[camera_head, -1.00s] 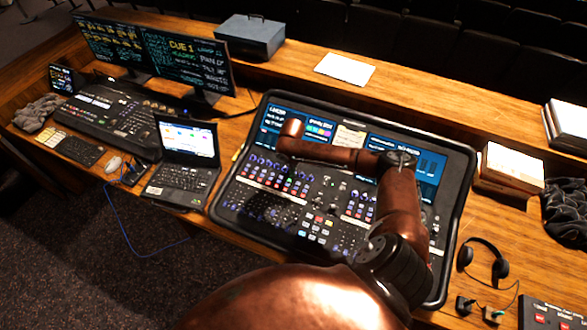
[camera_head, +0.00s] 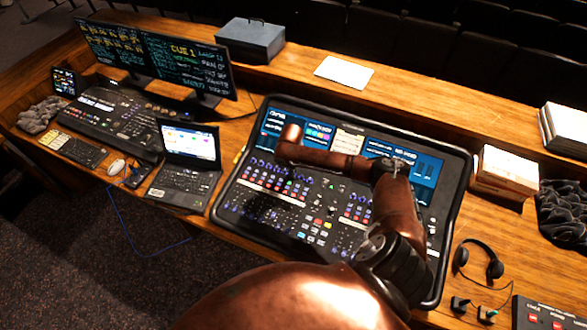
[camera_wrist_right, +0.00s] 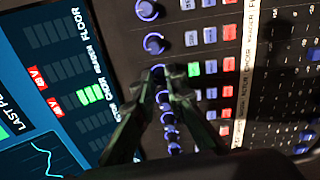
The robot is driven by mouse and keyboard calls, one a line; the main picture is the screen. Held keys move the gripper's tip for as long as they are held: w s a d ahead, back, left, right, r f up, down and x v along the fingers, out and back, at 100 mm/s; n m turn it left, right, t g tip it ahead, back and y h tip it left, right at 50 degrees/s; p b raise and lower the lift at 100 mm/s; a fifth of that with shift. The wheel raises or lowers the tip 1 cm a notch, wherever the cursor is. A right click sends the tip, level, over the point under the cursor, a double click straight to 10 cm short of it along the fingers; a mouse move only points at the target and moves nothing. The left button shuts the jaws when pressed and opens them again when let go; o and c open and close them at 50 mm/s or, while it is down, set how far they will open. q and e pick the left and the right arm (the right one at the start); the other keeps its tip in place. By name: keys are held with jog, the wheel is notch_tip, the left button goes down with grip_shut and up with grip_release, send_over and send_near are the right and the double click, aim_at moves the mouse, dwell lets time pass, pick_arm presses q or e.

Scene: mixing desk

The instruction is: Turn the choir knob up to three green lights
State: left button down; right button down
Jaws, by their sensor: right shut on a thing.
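In the wrist view a column of blue-ringed knobs runs down the console (camera_head: 262,215). My right gripper (camera_wrist_right: 161,84) is shut on one of them, the choir knob (camera_wrist_right: 160,71); the dark fingers hide most of it. To its left, the screen (camera_wrist_right: 65,60) has rows of light segments. The row by the label that reads like CHOIR has green lights (camera_wrist_right: 91,95), seemingly three, though small and tilted. The other rows look dim. In the head view my right arm's wrist covers the fingers at the console's upper left. My left gripper is not in view.
More knobs (camera_wrist_right: 154,43) stand close above and below the held one. Red and green buttons (camera_wrist_right: 194,69) lie to the right.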

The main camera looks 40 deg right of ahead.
jog(key=shift+a+r+m+p, duration=0.1)
jog(key=shift+r+m+p, duration=0.05)
jog(key=shift+m+p, duration=1.65)
jog(key=shift+p, duration=0.15)
jog(key=c, duration=2)
grip_release()
jog(key=shift+w, duration=0.1)
jog(key=shift+o, duration=0.2)
notch_tip(320, 180, up, 12)
jog(key=s+a, duration=0.1)
jog(key=shift+a+f, duration=0.15)
jog(key=shift+f, duration=0.05)
